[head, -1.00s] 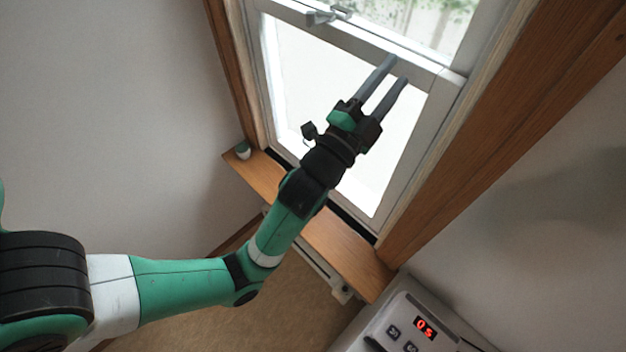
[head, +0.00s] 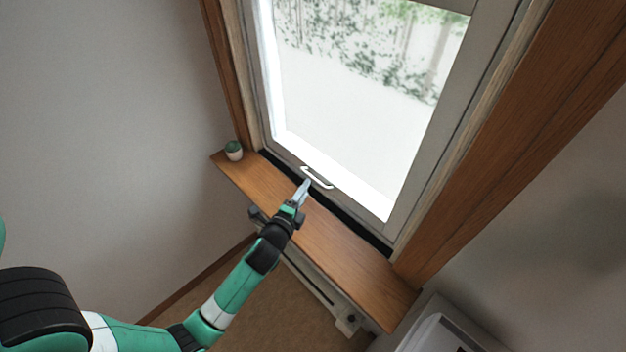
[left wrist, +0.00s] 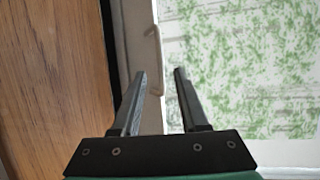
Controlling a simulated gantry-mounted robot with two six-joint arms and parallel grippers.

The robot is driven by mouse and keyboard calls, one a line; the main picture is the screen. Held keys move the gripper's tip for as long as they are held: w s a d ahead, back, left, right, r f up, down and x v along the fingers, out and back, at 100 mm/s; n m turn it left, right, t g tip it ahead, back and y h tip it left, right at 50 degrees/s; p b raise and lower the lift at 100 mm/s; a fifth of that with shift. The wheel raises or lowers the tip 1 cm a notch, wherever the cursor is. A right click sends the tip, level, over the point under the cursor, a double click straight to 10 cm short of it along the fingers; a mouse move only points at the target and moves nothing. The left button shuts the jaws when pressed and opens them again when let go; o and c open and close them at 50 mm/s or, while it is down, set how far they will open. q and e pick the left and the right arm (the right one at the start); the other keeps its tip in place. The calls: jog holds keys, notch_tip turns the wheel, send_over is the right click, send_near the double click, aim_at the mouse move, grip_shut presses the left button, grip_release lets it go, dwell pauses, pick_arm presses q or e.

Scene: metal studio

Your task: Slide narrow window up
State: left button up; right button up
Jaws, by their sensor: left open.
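The narrow window (head: 302,153) stands with its lower sash's bottom rail close to the wooden sill, above a dark strip. A small pale handle (head: 317,178) sits on that rail; it also shows in the left wrist view (left wrist: 153,48). My left gripper (head: 305,184) is just below and to the left of the handle in the head view. In the left wrist view its two fingers (left wrist: 159,72) are apart, with the handle's lower end between or just beyond them. I cannot tell if they touch it. My right gripper is not in view.
A radiator (head: 325,295) is below the sill. A white appliance (head: 450,335) stands at the lower right. Wooden trim borders the window.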

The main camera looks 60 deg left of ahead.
aim_at(313, 177)
pick_arm(q)
jog(key=b+x, duration=0.1)
jog(key=x, duration=0.6)
jog(key=shift+w+a, duration=0.1)
grip_shut()
dwell(1.1)
